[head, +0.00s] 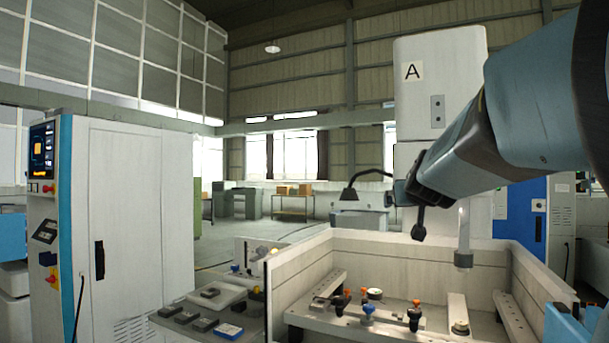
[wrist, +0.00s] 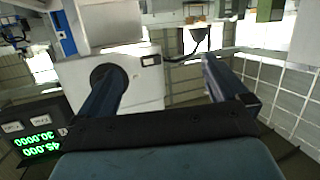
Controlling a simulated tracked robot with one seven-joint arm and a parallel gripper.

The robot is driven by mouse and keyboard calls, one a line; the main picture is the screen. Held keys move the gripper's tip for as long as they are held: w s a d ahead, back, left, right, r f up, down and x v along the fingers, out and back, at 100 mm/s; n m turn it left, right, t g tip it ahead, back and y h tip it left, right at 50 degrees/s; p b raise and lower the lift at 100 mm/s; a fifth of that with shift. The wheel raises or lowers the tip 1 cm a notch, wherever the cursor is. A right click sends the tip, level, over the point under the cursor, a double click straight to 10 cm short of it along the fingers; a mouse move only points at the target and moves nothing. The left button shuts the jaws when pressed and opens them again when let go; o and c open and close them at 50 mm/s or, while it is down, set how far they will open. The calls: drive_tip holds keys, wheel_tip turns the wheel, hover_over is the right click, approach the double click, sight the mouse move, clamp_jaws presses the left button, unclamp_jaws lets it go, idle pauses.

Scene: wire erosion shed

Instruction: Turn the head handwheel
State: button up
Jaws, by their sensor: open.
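A dark round disc (wrist: 97,74), which looks like the handwheel, sits on a white machine box (wrist: 145,95) in the wrist view. One finger of my gripper (wrist: 162,78) overlaps part of it in the picture; I cannot tell whether they touch. The fingers stand wide apart with nothing held between them. In the head view the tall white machine head (head: 440,95) bears a letter A. The dark end of my arm (head: 425,185) crosses in front of its lower part. I cannot clearly make out the handwheel or fingers there.
A light-walled work tank (head: 390,252) with several clamps and knobs lies below my arm. A dark gooseneck lamp (head: 349,195) stands left of my gripper. A white control cabinet (head: 140,220) is at left. A green digital readout (wrist: 38,140) shows in the wrist view.

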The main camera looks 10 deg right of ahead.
drive_tip(key=w+d+r+m+h, duration=0.1)
drive_tip(key=d+r+m+h, duration=0.15)
drive_tip(key=d, duration=0.35)
drive_tip(key=w+d+r+m+h, duration=0.1)
drive_tip(key=d+r+h, duration=0.25)
drive_tip(key=d, duration=0.35)
drive_tip(key=x, duration=0.9)
drive_tip(key=r+x, duration=0.1)
drive_tip(key=x, duration=0.3)
drive_tip(key=shift+w, duration=0.35)
drive_tip(key=shift+c, duration=0.5)
